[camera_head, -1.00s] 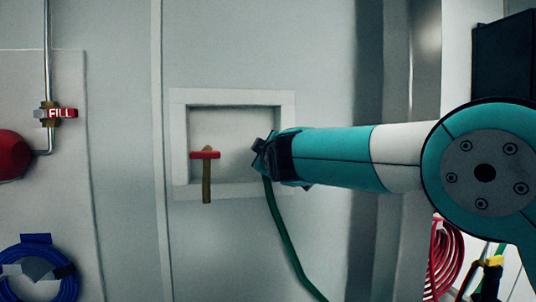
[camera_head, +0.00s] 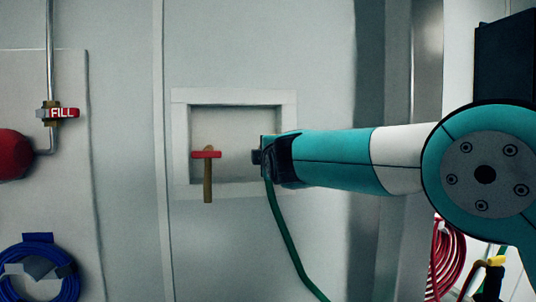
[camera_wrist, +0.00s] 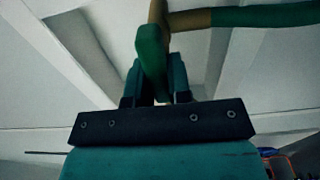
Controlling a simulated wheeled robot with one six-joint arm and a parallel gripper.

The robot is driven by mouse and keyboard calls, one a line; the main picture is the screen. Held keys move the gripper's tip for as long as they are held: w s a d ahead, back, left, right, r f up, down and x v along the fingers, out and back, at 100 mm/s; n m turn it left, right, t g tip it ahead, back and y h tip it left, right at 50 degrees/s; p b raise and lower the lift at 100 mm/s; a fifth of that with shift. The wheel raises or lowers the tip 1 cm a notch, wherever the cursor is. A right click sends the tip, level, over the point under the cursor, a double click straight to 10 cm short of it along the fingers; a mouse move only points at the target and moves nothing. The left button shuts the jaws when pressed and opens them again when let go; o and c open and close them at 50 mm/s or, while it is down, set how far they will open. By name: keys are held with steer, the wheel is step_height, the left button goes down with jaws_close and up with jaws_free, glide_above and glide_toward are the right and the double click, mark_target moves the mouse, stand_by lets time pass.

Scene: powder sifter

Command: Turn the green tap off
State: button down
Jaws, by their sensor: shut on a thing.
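In the wrist view the green tap handle (camera_wrist: 151,48) sits between the fingers of my gripper (camera_wrist: 158,78), which is shut on it. The brass tap body (camera_wrist: 188,20) is just beyond, and a green hose (camera_wrist: 262,16) runs from it to the right. In the head view my gripper (camera_head: 262,158) is at the right side of the wall recess. It hides the green tap there, and the green hose (camera_head: 283,232) hangs down below it.
A brass tap with a red handle (camera_head: 206,154) is in the same recess (camera_head: 180,135), left of my gripper with a gap between. A red "FILL" valve (camera_head: 63,113) and a coiled blue hose (camera_head: 70,285) are on the left. A coiled red hose (camera_head: 446,262) hangs at lower right.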

stand_by(0.3)
steer(key=c, duration=1.1)
jaws_free()
steer(key=shift+o, duration=0.2)
steer(key=b+v, duration=0.9)
steer(key=v, duration=0.8)
steer(key=shift+s, duration=0.25)
